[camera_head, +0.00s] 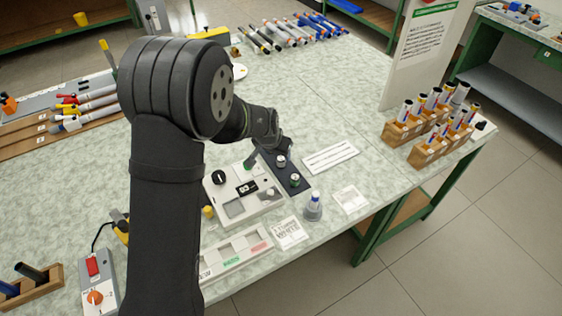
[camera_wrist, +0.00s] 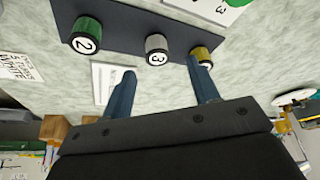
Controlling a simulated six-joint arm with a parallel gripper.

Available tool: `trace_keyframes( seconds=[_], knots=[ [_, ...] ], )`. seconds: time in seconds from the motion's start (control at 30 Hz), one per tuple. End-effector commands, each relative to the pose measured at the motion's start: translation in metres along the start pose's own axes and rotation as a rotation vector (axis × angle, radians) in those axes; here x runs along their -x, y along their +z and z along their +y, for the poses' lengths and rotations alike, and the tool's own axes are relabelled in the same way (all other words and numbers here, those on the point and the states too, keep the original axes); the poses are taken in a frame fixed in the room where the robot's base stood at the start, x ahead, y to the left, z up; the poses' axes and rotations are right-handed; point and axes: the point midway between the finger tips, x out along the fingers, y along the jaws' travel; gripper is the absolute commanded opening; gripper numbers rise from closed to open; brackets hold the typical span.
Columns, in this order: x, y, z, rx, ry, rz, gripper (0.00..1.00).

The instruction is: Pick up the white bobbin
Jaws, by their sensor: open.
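The white bobbin (camera_wrist: 157,49), marked 3, stands in the middle of a dark strip (camera_wrist: 120,25) in the wrist view. A green bobbin (camera_wrist: 86,34), marked 2, is to its left. A yellow bobbin (camera_wrist: 201,54) is to its right, partly hidden by a finger. My gripper (camera_wrist: 164,64) is open and empty, its two fingers pointing toward the strip, with the white bobbin seen between them. In the head view the dark strip (camera_head: 303,189) lies beside the panel, with the white bobbin (camera_head: 281,161) and green bobbin (camera_head: 294,180) showing; my arm hides part of it.
A panel with a black dial (camera_head: 219,178) stands left of the strip. Wooden racks of tubes (camera_head: 428,152) stand at the right edge. Clear tabletop lies behind the strip.

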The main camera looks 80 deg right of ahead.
Motion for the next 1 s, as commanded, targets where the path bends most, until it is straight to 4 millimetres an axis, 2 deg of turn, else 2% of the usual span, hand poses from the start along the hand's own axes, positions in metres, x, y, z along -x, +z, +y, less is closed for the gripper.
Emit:
trace_keyframes(
  seconds=[0.37,0.7,0.93,1.0],
  knots=[
    [-0.045,0.001,0.004,0.0,0.0,-0.001,0.55],
    [-0.051,0.0,0.004,0.0,0.0,0.002,0.55],
    [-0.051,0.0,0.004,0.0,0.0,0.002,0.1],
    [-0.051,0.0,0.004,0.0,0.0,0.002,0.07]
  ],
)
